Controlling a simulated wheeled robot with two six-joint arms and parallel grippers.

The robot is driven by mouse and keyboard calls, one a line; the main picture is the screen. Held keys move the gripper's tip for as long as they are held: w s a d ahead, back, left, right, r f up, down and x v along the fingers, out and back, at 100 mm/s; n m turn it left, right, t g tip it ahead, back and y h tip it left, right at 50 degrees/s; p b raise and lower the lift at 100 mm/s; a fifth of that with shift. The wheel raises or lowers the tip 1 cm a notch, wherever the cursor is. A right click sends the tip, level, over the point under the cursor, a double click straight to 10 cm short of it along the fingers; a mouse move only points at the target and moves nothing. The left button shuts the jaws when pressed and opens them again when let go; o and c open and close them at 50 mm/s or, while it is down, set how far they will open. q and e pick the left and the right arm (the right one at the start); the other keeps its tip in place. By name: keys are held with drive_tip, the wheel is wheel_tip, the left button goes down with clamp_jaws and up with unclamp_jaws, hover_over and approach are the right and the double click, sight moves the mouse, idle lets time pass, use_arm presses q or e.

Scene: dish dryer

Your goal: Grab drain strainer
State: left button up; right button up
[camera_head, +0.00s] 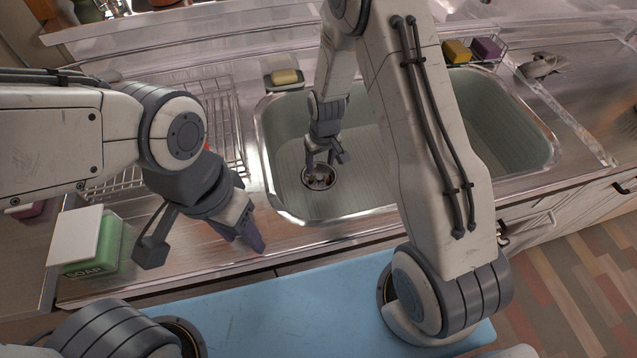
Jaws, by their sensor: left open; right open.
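The drain strainer (319,178) is a small round piece with a metal rim at the bottom of the sink (287,199), towards its left side. My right gripper (324,163) is open and reaches down into the sink, its fingers over the far part of the strainer. From this view I cannot tell whether the fingers touch it. My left gripper (251,240) is open and empty. It points down over the counter, to the left of the sink's near left corner.
A wire dish rack (226,130) stands left of the sink. A green soap box (97,258) is at the near left. A soap dish with a yellow bar (286,77) sits behind the sink. Yellow (456,51) and purple (486,48) sponges are at the back right.

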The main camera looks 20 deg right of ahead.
sight(319, 177)
drive_tip(key=f, duration=0.5)
drive_tip(key=shift+w+a+f, duration=0.1)
drive_tip(key=shift+w+f, duration=0.15)
drive_tip(key=shift+f, duration=0.15)
clamp_jaws()
